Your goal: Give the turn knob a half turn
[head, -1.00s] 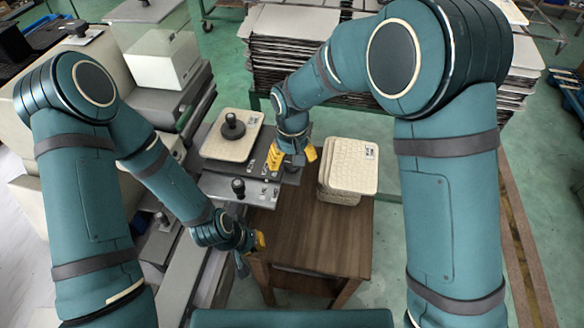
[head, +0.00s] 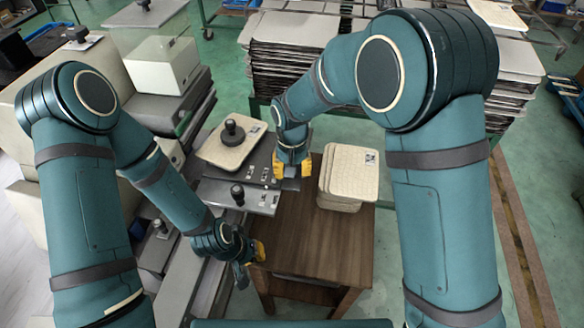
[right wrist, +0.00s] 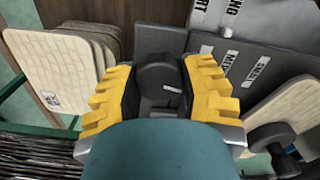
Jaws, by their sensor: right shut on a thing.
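The turn knob (right wrist: 160,78) is a dark, rounded piece between my right gripper's yellow fingers in the right wrist view. My right gripper (right wrist: 160,95) is shut on it, one finger on each side. In the head view my right gripper (head: 293,170) points down at the right end of the grey panel (head: 225,190), and it hides the knob there. My left gripper (head: 259,250) hangs low in front of the panel, away from the knob, beside the wooden table. Its fingers are partly hidden and I cannot tell their opening.
A beige tray (head: 250,142) carrying a black round handle (head: 232,129) lies left of my right gripper. A small black knob (head: 238,192) stands at the panel's front. A stack of beige trays (head: 349,172) sits on the wooden table (head: 315,240), whose front part is clear.

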